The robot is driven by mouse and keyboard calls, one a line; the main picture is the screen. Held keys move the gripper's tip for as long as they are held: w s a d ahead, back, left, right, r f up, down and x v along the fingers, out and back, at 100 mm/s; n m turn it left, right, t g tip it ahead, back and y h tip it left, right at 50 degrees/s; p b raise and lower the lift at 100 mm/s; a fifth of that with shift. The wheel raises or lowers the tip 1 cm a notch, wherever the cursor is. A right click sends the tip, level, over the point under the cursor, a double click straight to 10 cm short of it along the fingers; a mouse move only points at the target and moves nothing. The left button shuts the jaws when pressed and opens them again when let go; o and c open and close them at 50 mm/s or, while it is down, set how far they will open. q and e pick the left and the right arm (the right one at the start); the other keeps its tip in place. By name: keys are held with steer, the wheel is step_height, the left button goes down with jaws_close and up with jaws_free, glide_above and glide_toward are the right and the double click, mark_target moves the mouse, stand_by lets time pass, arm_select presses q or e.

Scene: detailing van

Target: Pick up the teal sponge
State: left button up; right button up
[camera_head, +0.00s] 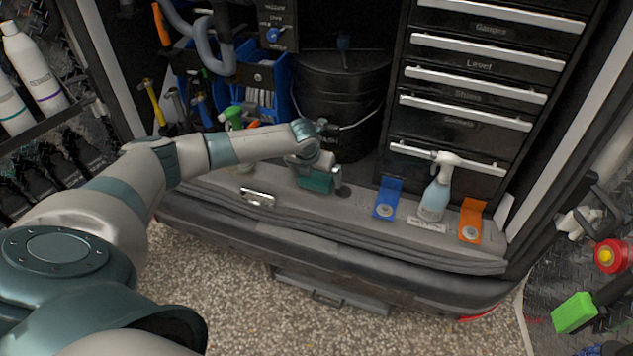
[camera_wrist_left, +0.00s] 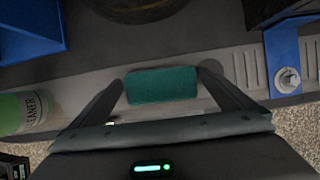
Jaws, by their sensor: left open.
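The teal sponge (camera_head: 316,181) lies on the grey sill of the van's rear, in front of the black bucket. In the left wrist view the teal sponge (camera_wrist_left: 162,85) lies between the two fingers of my left gripper (camera_wrist_left: 163,92), which is open. In the head view my left gripper (camera_head: 318,172) is above and around the sponge and hides part of it. I cannot tell whether the fingers touch the sponge. My right gripper is not in view.
A blue bracket (camera_head: 387,197), a spray bottle (camera_head: 437,190) and an orange bracket (camera_head: 471,218) stand to the right on the sill. A black bucket (camera_head: 340,90) is behind. A green-labelled cleaner bottle (camera_wrist_left: 28,110) is to the left in the wrist view.

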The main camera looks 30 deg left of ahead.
arm_select(q)
steer(key=shift+w+f, duration=0.2)
steer(key=shift+f, duration=0.3)
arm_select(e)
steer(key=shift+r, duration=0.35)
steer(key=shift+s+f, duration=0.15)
arm_select(q)
steer(key=c, duration=0.9)
steer(key=shift+r, duration=0.1)
